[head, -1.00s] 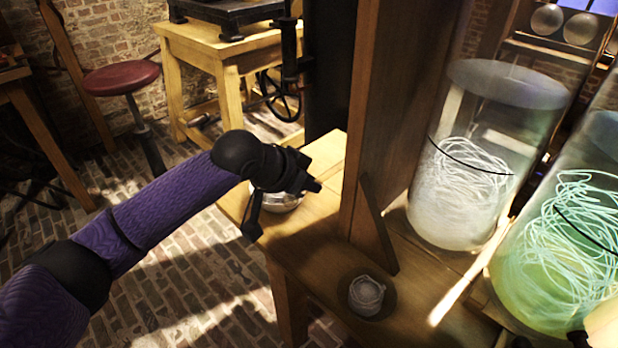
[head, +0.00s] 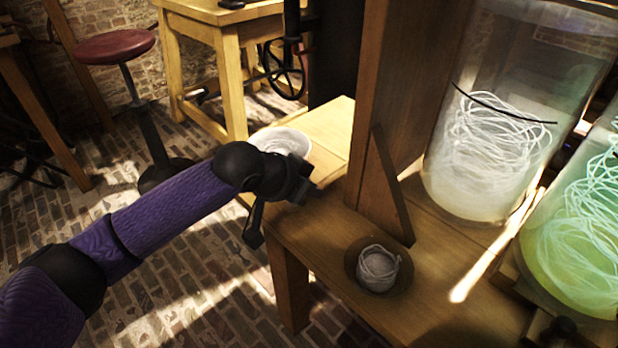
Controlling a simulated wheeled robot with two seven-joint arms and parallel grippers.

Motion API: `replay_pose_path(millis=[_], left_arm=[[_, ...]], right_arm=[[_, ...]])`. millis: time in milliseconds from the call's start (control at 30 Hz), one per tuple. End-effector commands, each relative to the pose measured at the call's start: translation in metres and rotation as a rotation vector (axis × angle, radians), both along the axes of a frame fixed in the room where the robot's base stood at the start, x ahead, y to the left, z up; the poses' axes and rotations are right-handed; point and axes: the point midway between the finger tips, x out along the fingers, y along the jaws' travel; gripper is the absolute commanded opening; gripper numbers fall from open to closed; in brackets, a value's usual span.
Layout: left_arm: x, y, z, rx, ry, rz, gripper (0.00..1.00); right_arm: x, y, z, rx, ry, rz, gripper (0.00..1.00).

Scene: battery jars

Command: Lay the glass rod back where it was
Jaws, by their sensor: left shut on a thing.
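My left gripper (head: 281,198) is at the left end of the wooden bench, its dark fingers in front of a pale round bowl (head: 282,141) and left of the upright board. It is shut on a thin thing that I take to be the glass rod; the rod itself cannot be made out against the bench. The gripper covers part of the bowl's near side. My right gripper does not show.
A small jar with coiled cord (head: 378,268) stands on the bench (head: 318,239) near its front edge. A wooden upright (head: 362,115) with a slanted brace rises behind. Large glass jars, one clear (head: 490,175) and one green (head: 578,250), stand at the right.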

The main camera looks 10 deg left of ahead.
Motion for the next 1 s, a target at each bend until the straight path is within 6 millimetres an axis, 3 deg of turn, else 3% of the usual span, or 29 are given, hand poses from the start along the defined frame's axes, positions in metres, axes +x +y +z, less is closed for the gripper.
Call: replay_pose_path(millis=[133, 167, 333, 567, 800, 1000], left_arm=[[0.000, 0.000, 0.000, -0.001, -0.001, 0.000, 0.00], [0.000, 0.000, 0.000, -0.001, -0.001, 0.000, 0.27], [0.000, 0.000, 0.000, 0.000, 0.000, 0.000, 0.62], [-0.001, 0.001, 0.001, 0.000, 0.000, 0.000, 0.62], [-0.028, 0.021, 0.048, 0.002, -0.007, 0.001, 0.62], [-0.051, 0.038, 0.071, 0.002, -0.004, 0.001, 0.62]], right_arm=[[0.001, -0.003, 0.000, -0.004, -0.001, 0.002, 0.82], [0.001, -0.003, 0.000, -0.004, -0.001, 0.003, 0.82], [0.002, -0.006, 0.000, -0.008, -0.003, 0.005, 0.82], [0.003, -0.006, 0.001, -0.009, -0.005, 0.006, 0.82], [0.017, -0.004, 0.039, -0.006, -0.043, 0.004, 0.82], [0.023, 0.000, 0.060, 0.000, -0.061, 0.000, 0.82]])
